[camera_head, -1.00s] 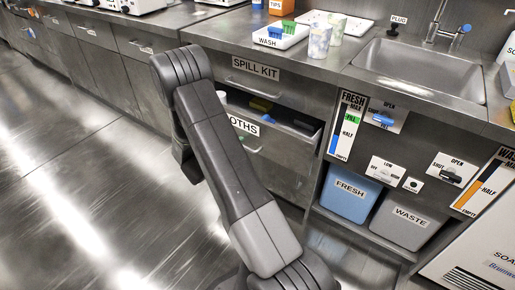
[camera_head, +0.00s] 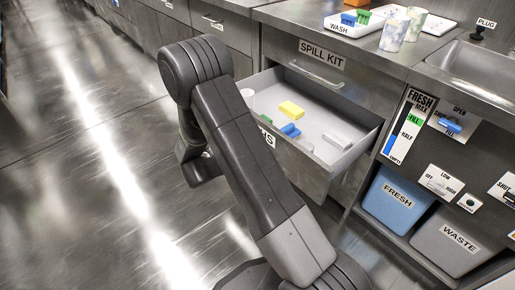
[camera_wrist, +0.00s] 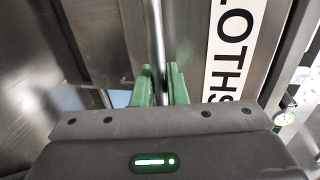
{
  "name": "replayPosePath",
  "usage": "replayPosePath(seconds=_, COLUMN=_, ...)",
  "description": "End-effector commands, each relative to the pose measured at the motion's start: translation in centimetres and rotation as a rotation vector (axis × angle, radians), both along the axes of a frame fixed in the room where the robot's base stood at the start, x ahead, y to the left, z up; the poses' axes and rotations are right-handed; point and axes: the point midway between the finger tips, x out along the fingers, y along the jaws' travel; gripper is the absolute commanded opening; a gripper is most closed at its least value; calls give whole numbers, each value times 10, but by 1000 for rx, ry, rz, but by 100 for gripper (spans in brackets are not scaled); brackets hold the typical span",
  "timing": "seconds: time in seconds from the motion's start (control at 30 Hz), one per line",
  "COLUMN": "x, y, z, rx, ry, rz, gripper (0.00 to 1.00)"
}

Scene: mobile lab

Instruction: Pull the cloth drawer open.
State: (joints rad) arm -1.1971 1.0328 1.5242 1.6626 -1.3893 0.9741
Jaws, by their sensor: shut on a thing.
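The cloth drawer (camera_head: 360,128) stands well out from the steel cabinet, below the drawer marked SPILL KIT. Inside it lie a yellow sponge (camera_head: 291,109), a blue item (camera_head: 291,130) and some pale items. Its front shows in the wrist view with the label CLOTHS (camera_wrist: 232,50), partly cut off. My gripper (camera_wrist: 160,82) has green fingers closed around the drawer's thin bar handle (camera_wrist: 158,35). In the head view my arm hides the gripper, the handle and most of the label.
The counter above holds a WASH tray (camera_head: 345,27), cups (camera_head: 394,32) and a sink (camera_head: 470,65). A blue FRESH bin (camera_head: 395,200) and a grey WASTE bin (camera_head: 455,243) stand at the right. The floor (camera_head: 80,190) at the left is clear.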

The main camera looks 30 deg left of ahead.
Motion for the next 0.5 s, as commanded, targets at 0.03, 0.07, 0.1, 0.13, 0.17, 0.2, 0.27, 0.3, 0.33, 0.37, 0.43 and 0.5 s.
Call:
replayPosePath(seconds=0.03, x=-1, y=1, z=0, rx=0, ry=1, rz=1, gripper=0)
replayPosePath(seconds=0.07, x=-2, y=1, z=0, rx=1, ry=1, rz=1, gripper=0)
replayPosePath(seconds=0.1, x=-2, y=1, z=0, rx=0, ry=1, rz=1, gripper=0)
replayPosePath(seconds=0.13, x=-2, y=1, z=0, rx=-1, ry=1, rz=0, gripper=0)
replayPosePath(seconds=0.17, x=-2, y=1, z=0, rx=-1, ry=1, rz=0, gripper=0)
replayPosePath(seconds=0.2, x=-2, y=1, z=0, rx=1, ry=1, rz=1, gripper=0)
replayPosePath(seconds=0.27, x=-2, y=1, z=0, rx=1, ry=1, rz=1, gripper=0)
replayPosePath(seconds=0.3, x=-2, y=1, z=0, rx=1, ry=1, rz=1, gripper=0)
replayPosePath(seconds=0.33, x=-2, y=1, z=0, rx=1, ry=1, rz=1, gripper=0)
replayPosePath(seconds=0.37, x=-2, y=1, z=0, rx=1, ry=1, rz=1, gripper=0)
replayPosePath(seconds=0.43, x=-2, y=1, z=0, rx=1, ry=1, rz=1, gripper=17)
replayPosePath(seconds=0.5, x=-2, y=1, z=0, rx=1, ry=1, rz=1, gripper=17)
